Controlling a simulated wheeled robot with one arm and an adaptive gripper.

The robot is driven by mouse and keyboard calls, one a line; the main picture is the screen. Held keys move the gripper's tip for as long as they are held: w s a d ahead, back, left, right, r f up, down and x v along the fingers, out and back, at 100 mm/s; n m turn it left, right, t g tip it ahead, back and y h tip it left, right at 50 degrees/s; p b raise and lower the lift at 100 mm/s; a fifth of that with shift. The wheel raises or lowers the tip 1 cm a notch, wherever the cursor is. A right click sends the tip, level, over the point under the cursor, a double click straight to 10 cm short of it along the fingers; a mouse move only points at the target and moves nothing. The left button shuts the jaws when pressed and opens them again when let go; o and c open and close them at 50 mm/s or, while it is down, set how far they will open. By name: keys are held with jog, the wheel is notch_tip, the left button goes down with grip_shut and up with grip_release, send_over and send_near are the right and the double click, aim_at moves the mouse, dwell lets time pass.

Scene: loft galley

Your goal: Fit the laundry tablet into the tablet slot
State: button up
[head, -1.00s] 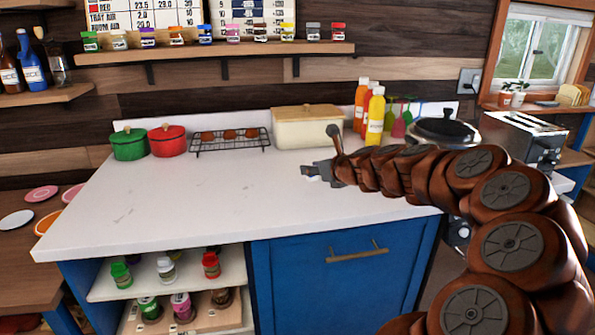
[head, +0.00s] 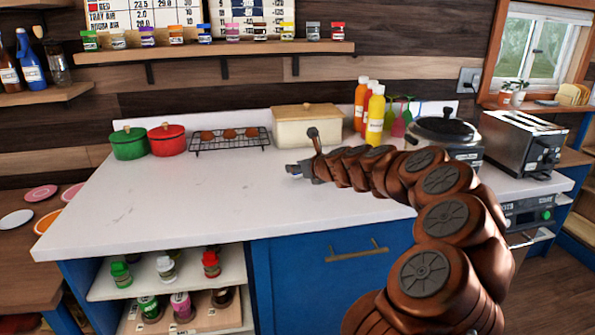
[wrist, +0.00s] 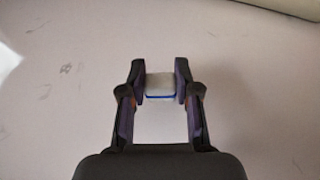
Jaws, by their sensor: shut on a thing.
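The laundry tablet (wrist: 159,84) is a small white block with a blue layer, seen in the wrist view between the two fingertips. My gripper (wrist: 160,80) is shut on it, with a finger against each side. In the head view my gripper (head: 293,169) is over the white counter, in front of the cream box; the tablet there is too small to make out clearly. I cannot make out the tablet slot in either view.
The white counter (head: 180,205) is clear left of my gripper. At its back stand green (head: 129,144) and red (head: 167,140) pots, a wire rack (head: 229,140), a cream box (head: 306,127) and sauce bottles (head: 375,117). A black-lidded cooker (head: 443,133) and toaster (head: 522,142) stand right.

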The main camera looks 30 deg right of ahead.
jog(key=shift+f, duration=0.4)
jog(key=shift+f, duration=0.1)
jog(key=o, duration=0.9)
jog(key=shift+s+d+r, duration=0.1)
jog(key=shift+s+r, duration=0.2)
jog(key=shift+s, duration=0.2)
jog(key=v, duration=1.1)
jog(key=shift+f, duration=0.1)
jog(key=shift+a, duration=0.2)
